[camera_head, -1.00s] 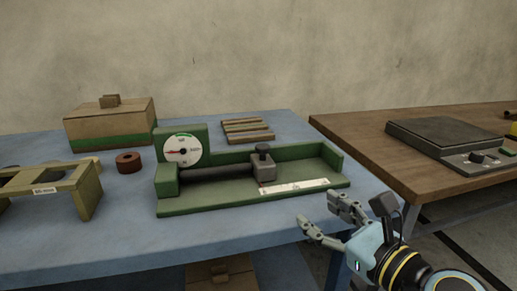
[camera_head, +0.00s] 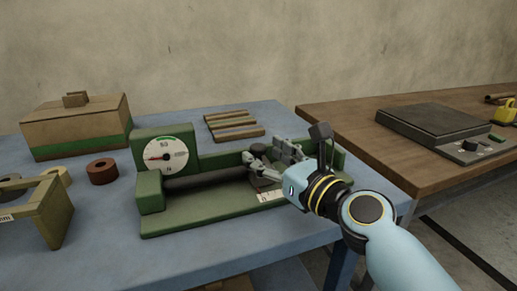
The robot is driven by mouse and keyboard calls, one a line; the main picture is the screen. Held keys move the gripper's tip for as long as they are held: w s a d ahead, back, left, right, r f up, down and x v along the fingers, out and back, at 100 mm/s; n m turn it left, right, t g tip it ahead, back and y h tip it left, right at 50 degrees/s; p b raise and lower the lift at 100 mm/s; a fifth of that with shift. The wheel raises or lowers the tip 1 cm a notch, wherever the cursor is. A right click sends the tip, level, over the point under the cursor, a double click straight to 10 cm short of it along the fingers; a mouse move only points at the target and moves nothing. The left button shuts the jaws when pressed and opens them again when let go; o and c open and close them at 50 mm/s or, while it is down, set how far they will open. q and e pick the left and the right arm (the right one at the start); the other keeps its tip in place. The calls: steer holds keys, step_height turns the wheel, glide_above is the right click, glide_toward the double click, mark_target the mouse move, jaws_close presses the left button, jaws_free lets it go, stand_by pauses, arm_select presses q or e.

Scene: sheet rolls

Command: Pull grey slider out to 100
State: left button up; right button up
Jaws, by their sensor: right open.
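The grey slider (camera_head: 264,181) sits on the dark rod of a green bench fixture (camera_head: 205,214), towards its right side. It is mostly hidden behind my right gripper. A white scale strip (camera_head: 270,196) runs along the fixture's front right edge, partly covered. The round dial (camera_head: 166,155) faces me at the fixture's left end, with a red needle pointing left. My right gripper (camera_head: 262,164) is open over the slider, with its fingers around or just above it; I cannot tell if they touch. My left gripper is out of view.
The fixture stands on a blue table (camera_head: 110,255). Slats (camera_head: 234,126) lie behind. A wooden table (camera_head: 350,140) at right bears a dark flat device (camera_head: 430,128).

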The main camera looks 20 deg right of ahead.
steer(key=shift+x, duration=1.05)
steer(key=shift+w+a, duration=0.1)
steer(key=shift+w, duration=0.2)
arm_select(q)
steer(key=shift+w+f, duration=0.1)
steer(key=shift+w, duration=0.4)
arm_select(e)
jaws_close()
